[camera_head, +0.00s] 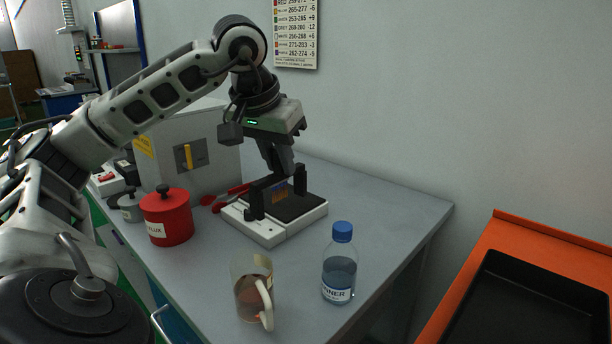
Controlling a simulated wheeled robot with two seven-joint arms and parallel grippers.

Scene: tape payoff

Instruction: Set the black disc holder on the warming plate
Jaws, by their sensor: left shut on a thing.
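The warming plate (262,232) is a white base with a dark top, standing on the grey bench. The black disc holder (256,203) is a dark frame with upright posts and a brownish patch between them. It is at the plate's top, partly covered by my fingers; I cannot tell whether it rests on the plate or is held just above it. My left gripper (282,172) reaches down from above, its fingers shut on the holder's upper part. The fingertips are partly hidden. My right gripper is not in view.
A red lidded pot (167,217) and red-handled tool (232,195) are left of the plate. A glass mug (246,291) and blue-capped bottle (339,268) stand in front. A grey box (190,135) stands behind. The bench's right side is clear; a black tray (535,300) lies on an orange surface.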

